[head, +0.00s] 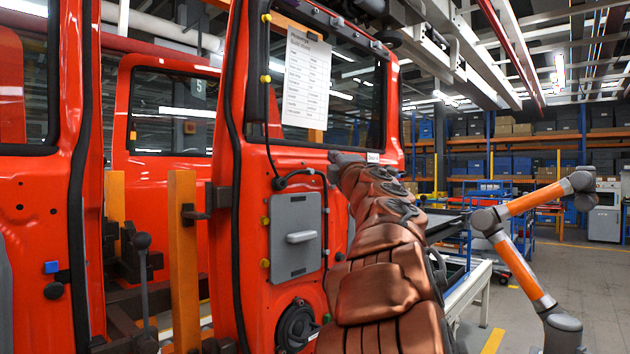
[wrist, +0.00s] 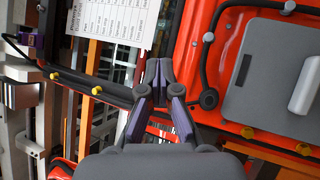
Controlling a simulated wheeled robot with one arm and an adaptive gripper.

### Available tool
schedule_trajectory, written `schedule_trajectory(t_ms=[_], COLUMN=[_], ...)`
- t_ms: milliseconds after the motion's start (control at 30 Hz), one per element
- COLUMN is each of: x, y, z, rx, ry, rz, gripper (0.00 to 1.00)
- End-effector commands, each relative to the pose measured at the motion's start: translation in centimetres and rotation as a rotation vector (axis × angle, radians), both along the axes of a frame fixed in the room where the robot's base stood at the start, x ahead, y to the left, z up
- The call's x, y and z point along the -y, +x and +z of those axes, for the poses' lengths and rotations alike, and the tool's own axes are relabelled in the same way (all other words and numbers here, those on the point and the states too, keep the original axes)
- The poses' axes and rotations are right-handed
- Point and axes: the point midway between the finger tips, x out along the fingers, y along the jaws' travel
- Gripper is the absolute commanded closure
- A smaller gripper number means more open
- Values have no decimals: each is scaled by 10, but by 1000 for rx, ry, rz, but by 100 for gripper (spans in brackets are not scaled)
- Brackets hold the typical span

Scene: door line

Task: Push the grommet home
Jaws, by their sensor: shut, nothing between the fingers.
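The red door (head: 262,165) stands upright in front of me. A black round grommet (head: 279,184) sits on its inner face, left of and above the grey panel (head: 295,235), with a black cable running from it. The grommet also shows in the wrist view (wrist: 209,98), right of my fingertips. I cannot tell how deep it sits. My gripper (wrist: 158,72) is shut and empty, its fingertips seen against the window's lower edge. In the head view my gripper (head: 346,158) is right of the grommet, partly hidden by my brown-covered arm.
A printed sheet (head: 307,78) hangs on the door window. An orange post (head: 184,260) and a black-knobbed lever (head: 143,270) stand to the left. An orange and grey jointed arm (head: 523,203) is at the right. Shelving (head: 480,150) stands behind, with open floor before it.

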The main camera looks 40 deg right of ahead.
Motion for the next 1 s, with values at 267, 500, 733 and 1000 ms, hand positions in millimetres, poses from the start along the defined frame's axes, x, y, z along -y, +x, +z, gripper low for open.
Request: schedule_trajectory(t_ms=[267, 500, 733, 1000], x=[-28, -37, -40, -47], y=[29, 30, 32, 63], z=[-8, -51, -63, -60], rx=[-206, -359, -396, -395], ry=[-460, -655, -695, -695], rz=[226, 370, 410, 409], gripper=[100, 100, 100, 100])
